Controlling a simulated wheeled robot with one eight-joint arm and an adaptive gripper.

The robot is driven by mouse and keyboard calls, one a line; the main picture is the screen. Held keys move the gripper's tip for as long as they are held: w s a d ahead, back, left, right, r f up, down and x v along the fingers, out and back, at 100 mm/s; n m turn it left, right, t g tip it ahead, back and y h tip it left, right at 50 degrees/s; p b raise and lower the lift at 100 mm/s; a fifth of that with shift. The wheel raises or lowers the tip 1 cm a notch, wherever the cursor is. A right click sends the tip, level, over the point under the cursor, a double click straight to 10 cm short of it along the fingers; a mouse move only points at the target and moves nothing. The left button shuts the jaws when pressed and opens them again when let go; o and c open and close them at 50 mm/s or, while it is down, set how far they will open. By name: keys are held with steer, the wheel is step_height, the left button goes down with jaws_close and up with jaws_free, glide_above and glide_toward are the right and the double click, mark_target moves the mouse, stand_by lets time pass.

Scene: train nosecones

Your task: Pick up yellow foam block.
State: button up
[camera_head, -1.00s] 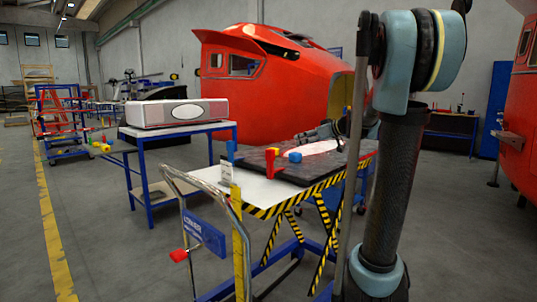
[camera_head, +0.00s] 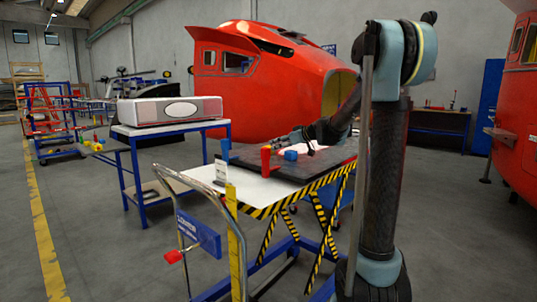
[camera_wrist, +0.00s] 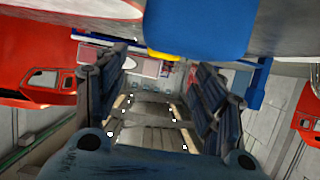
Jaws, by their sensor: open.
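My gripper (camera_head: 297,138) is over the far side of the work table in the head view, near a blue block (camera_head: 291,155). In the wrist view, my gripper (camera_wrist: 158,82) has its two dark fingers spread apart, with nothing between them. A small yellow piece (camera_wrist: 163,55), likely the yellow foam block, shows just beyond the fingers. It is partly hidden behind a large blue shape (camera_wrist: 200,28) at the top. I cannot make out the yellow block on the work table in the head view.
The work table (camera_head: 262,188) has a dark mat (camera_head: 250,163), a red object (camera_head: 266,158) and a blue upright object (camera_head: 226,149). A trolley handle (camera_head: 232,225) stands in front. A white box (camera_head: 170,110) rests on a side table at left. A red train nosecone (camera_head: 240,90) stands behind.

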steer(key=shift+s+f+x, duration=0.15)
steer(key=shift+x, duration=1.15)
steer(key=shift+s+f+x, duration=0.1)
steer(key=shift+f+x, duration=0.05)
steer(key=shift+x, duration=1.15)
steer(key=shift+c, duration=0.3)
steer(key=c, duration=0.9)
